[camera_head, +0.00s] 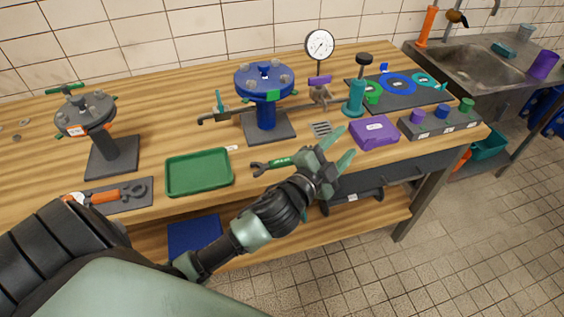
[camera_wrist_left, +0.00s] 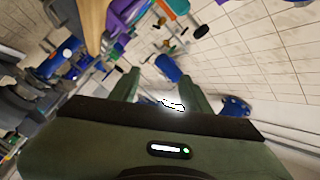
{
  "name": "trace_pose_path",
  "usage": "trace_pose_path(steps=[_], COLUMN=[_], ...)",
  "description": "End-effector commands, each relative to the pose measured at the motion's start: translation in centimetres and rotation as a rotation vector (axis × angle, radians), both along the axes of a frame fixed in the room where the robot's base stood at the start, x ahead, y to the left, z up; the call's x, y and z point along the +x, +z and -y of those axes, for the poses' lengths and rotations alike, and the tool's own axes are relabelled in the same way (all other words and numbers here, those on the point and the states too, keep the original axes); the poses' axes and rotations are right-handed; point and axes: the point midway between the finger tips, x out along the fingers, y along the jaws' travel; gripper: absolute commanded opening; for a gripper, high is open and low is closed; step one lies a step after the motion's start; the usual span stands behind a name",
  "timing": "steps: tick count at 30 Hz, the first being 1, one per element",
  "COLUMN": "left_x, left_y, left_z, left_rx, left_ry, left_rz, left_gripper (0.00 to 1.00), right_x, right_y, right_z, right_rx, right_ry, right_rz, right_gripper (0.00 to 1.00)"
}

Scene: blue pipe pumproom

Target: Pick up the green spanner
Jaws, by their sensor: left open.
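The green spanner (camera_head: 277,162) lies on the wooden workbench in the head view, just right of the green tray. Its dark open jaw points left, and its right end is hidden behind my left gripper. My left gripper (camera_head: 338,148) is at the right of the spanner, close to the bench's front edge, with its fingers apart and empty. In the left wrist view my two green fingers (camera_wrist_left: 158,88) are apart, with nothing held between them. I cannot make out the spanner in that view. My right gripper is not in view.
A green tray (camera_head: 168,188) is left of the spanner. A blue flange stand (camera_head: 266,118) is behind it. A slotted metal plate (camera_head: 320,129) and a purple box (camera_head: 374,132) are near my left gripper. A mat with an orange-handled tool (camera_head: 105,196) lies at the left.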

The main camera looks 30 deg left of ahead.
Motion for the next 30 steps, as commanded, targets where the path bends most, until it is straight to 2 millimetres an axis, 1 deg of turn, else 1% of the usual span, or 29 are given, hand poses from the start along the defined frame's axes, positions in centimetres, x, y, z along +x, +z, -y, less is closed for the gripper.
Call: trace_pose_path(steps=[1, 2, 3, 5, 6, 8, 9, 10, 11, 13, 14, 15, 16, 17, 18, 20, 21, 24, 27, 30], left_x=[1.0, 1.3, 1.3, 0.8, 0.1, -1.0, -1.8, -2.3, -2.7, -3.3, -3.4, -3.3, -3.1, -2.9, -2.6, -2.1, -1.9, -1.8, -2.1, -2.4], left_y=[3.2, 5.0, 7.1, 9.3, 10.0, 9.9, 9.1, 8.3, 7.2, 4.1, 2.6, 0.7, -0.7, -1.8, -3.0, -4.1, -4.3, -3.9, -3.1, -2.8], left_z=[1.8, 3.3, 5.4, 8.7, 10.7, 13.3, 14.5, 15.1, 15.4, 14.8, 13.9, 12.2, 10.5, 8.5, 5.6, 0.9, -2.2, -8.6, -12.5, -14.4], left_rx=[0.095, 0.159, 0.258, 0.417, 0.528, 0.704, 0.824, 0.918, 1.012, 1.234, 1.330, 1.455, 1.546, 1.632, 1.736, 1.866, 1.932, 2.036, 2.074, 2.083], left_ry=[-0.083, -0.142, -0.231, -0.371, -0.471, -0.623, -0.729, -0.809, -0.890, -1.085, -1.168, -1.281, -1.365, -1.444, -1.547, -1.684, -1.762, -1.904, -1.982, -2.020], left_rz=[0.127, 0.208, 0.317, 0.471, 0.560, 0.675, 0.735, 0.772, 0.798, 0.827, 0.821, 0.796, 0.765, 0.720, 0.647, 0.512, 0.413, 0.182, 0.019, -0.065], left_gripper=[0.47, 0.47, 0.47, 0.47, 0.47, 0.47, 0.47, 0.47, 0.47, 0.47, 0.47, 0.47, 0.47, 0.47, 0.47, 0.47, 0.47, 0.47, 0.47, 0.47], right_x=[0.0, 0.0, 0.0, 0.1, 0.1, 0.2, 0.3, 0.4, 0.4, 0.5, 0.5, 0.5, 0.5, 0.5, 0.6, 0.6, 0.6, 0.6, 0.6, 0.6], right_y=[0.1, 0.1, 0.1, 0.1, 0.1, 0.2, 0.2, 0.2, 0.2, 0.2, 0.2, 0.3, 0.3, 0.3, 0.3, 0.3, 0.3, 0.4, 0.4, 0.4], right_z=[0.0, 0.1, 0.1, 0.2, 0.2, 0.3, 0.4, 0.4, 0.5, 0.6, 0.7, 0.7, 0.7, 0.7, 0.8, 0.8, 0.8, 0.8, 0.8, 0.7], right_rx=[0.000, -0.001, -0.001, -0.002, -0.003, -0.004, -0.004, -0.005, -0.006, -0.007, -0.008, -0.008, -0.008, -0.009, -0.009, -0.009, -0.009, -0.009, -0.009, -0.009], right_ry=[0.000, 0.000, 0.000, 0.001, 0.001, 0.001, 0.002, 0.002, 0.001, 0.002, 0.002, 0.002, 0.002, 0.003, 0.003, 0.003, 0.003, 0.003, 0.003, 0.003], right_rz=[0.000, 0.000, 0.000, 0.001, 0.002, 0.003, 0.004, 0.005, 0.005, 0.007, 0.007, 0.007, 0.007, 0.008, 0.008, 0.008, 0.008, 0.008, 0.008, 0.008], right_gripper=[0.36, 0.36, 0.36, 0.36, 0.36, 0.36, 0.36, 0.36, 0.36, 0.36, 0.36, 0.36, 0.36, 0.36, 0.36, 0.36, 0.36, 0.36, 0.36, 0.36])
